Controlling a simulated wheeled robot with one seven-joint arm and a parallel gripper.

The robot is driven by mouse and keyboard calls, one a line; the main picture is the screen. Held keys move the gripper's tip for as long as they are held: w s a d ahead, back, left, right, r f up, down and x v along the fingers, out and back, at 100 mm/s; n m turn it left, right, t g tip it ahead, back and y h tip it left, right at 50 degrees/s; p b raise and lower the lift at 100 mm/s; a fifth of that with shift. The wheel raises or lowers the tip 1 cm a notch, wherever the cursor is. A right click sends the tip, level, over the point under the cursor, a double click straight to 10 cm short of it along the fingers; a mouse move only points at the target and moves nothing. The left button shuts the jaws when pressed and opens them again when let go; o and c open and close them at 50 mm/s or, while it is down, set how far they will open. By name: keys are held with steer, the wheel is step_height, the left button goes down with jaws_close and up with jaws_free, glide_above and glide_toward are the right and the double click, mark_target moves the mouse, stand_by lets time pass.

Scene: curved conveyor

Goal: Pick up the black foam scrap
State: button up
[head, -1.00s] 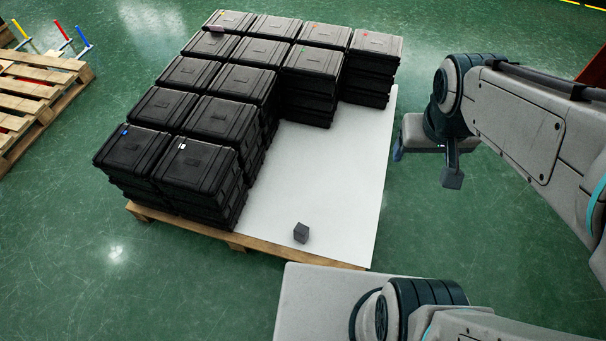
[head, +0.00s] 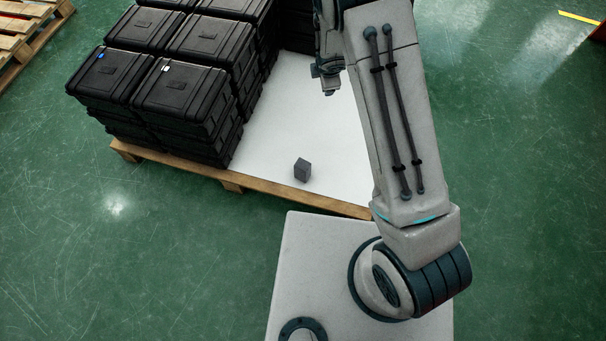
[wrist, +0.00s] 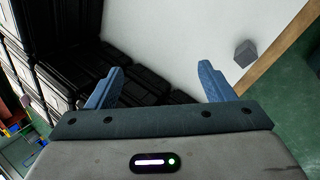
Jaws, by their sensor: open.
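The black foam scrap (head: 302,170) is a small dark grey block on the white sheet (head: 280,135), near the pallet's front edge. In the wrist view the scrap (wrist: 245,53) lies at the upper right, beyond and to the right of the fingers. My gripper (wrist: 160,85) is open and empty, its two blue fingers spread apart. In the head view my gripper (head: 328,82) is over the far part of the white sheet, behind the scrap and apart from it; my arm partly hides it.
Stacked black cases (head: 185,90) fill the left and back of the wooden pallet (head: 232,180). In the wrist view, cases (wrist: 130,75) lie behind and left of the fingers. The white sheet around the scrap is clear. Another pallet (head: 30,30) stands at the upper left.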

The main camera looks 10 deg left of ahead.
steer(key=s+a+f+n+g+b, duration=0.2)
steer(key=s+a+f+n, duration=0.1)
steer(key=f, duration=0.6)
steer(key=s+a+f+n+g+b, duration=0.1)
steer(key=s+a+f+n+b, duration=0.15)
steer(key=f, duration=0.65)
steer(key=n+g+b, duration=0.1)
steer(key=n+g, duration=0.1)
steer(key=n, duration=0.2)
glide_above(302, 164)
steer(key=shift+h, duration=0.4)
step_height(302, 164, down, 9)
steer(key=shift+w+r, duration=0.1)
steer(key=shift+w, duration=0.05)
steer(key=shift+n+g, duration=0.25)
steer(key=shift+g, duration=0.05)
step_height(302, 164, down, 8)
steer(key=b, duration=0.3)
steer(key=shift+d+f+b, duration=0.15)
steer(key=shift+f+b, duration=1.3)
steer(key=shift+f, duration=1.55)
steer(key=shift+c, duration=0.2)
steer(key=shift+r, duration=0.1)
steer(key=c, duration=1)
